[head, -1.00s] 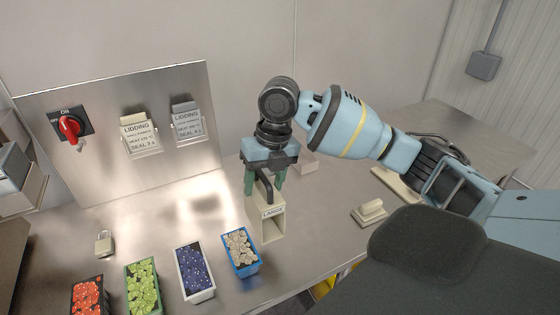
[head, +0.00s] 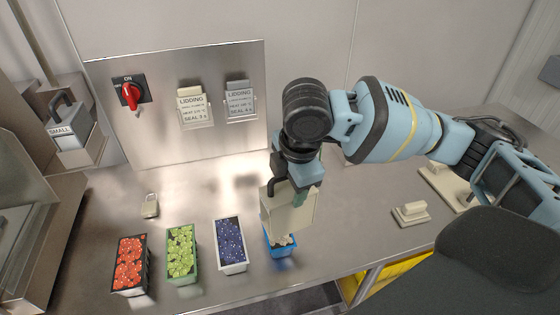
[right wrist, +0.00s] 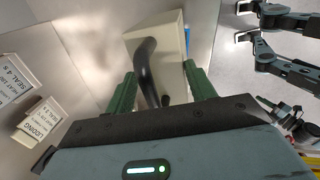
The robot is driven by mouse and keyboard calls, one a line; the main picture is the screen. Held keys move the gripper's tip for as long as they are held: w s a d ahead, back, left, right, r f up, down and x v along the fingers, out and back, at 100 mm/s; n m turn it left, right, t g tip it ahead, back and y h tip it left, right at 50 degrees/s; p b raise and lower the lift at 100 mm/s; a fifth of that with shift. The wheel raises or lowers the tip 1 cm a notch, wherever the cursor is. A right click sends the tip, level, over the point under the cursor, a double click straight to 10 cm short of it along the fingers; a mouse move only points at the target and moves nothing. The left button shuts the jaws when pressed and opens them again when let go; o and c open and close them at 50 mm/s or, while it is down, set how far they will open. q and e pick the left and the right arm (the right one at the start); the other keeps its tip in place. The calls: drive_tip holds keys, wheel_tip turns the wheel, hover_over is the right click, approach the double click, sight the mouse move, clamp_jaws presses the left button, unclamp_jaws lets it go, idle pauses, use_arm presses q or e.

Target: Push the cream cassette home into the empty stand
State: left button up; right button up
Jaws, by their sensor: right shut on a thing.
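The cream cassette (head: 289,212) is a boxy block with a dark handle. In the right wrist view the green fingers stand on either side of the dark curved handle (right wrist: 146,72), with the cream cassette (right wrist: 170,45) beyond. The cassette's label side is turned from view. I cannot pick out the empty stand for certain. A cassette marked SMALL (head: 65,128) sits in a holder at the far left. My left gripper is not seen in the head view.
Punnets of red (head: 131,264), green (head: 181,252) and blue fruit (head: 230,244) line the table front. The blue punnet (head: 281,246) is partly hidden. A switch panel (head: 150,125) stands behind. A cream block on a plate (head: 411,213) lies right.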

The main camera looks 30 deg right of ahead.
drive_tip(key=m, duration=0.3)
drive_tip(key=s+a+m, duration=0.1)
drive_tip(key=m, duration=0.1)
drive_tip(key=shift+a+r+h, duration=0.1)
drive_tip(key=shift+r+h, duration=0.05)
drive_tip(key=shift+h, duration=0.25)
drive_tip(key=m, duration=0.3)
drive_tip(key=s+m, duration=0.1)
drive_tip(key=shift+a+m+g+h, duration=0.35)
drive_tip(key=shift+m+g+h, duration=0.05)
drive_tip(key=shift+s+a+m+g, duration=0.1)
drive_tip(key=shift+s+m+g, duration=0.2)
drive_tip(key=shift+m, duration=0.95)
drive_tip(key=shift+s+a+m+g, duration=0.15)
drive_tip(key=shift+s+m, duration=0.15)
drive_tip(key=shift+m, duration=0.9)
drive_tip(key=shift+s+d+m+g, duration=0.1)
drive_tip(key=shift+s+m+g, duration=0.2)
drive_tip(key=shift+m, duration=0.95)
